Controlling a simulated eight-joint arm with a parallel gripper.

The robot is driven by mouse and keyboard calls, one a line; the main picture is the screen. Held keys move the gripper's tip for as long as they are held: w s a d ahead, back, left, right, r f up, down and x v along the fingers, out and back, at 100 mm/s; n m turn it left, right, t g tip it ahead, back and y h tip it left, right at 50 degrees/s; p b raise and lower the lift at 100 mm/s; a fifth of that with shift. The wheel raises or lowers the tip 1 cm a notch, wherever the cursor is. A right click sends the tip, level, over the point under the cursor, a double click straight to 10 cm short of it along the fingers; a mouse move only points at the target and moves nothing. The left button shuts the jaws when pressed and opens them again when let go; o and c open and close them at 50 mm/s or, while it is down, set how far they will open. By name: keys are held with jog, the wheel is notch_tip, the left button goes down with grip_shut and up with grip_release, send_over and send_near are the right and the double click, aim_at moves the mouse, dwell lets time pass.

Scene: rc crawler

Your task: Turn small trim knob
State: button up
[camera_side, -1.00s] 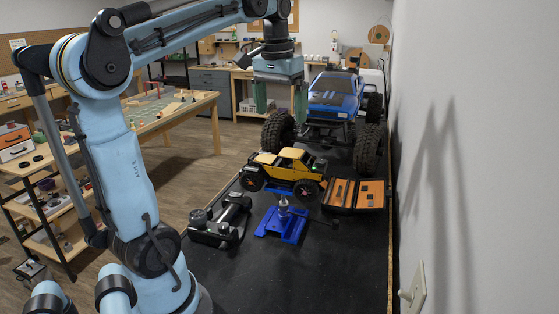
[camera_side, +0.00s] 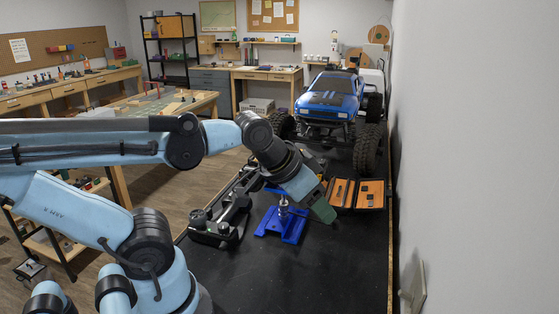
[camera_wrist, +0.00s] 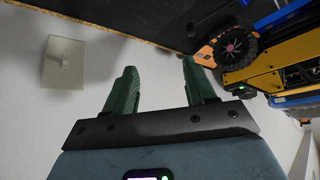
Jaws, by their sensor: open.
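A black controller (camera_side: 217,228) with round knob-like parts on top lies on the left of the black bench in the side view. Which of these parts is the small trim knob is too small to tell. My gripper (camera_side: 325,212) is in front of the orange tool case, right of the blue stand and well right of the controller. In the wrist view my gripper (camera_wrist: 160,68) is open, with its two green fingers apart and nothing between them. The controller is not seen in the wrist view.
A blue stand (camera_side: 281,228) and an open orange tool case (camera_side: 370,195) are close to my gripper. A large blue truck (camera_side: 333,98) stands behind. A wall with a switch plate (camera_wrist: 64,63) bounds the right. The front bench is clear.

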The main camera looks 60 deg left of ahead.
notch_tip(320, 180, up, 6)
jog(key=a, duration=0.1)
jog(key=n+g, duration=0.1)
jog(key=g, duration=0.6)
send_over(223, 226)
notch_tip(223, 226, down, 4)
jog(key=f, duration=0.1)
jog(key=shift+f, duration=6.15)
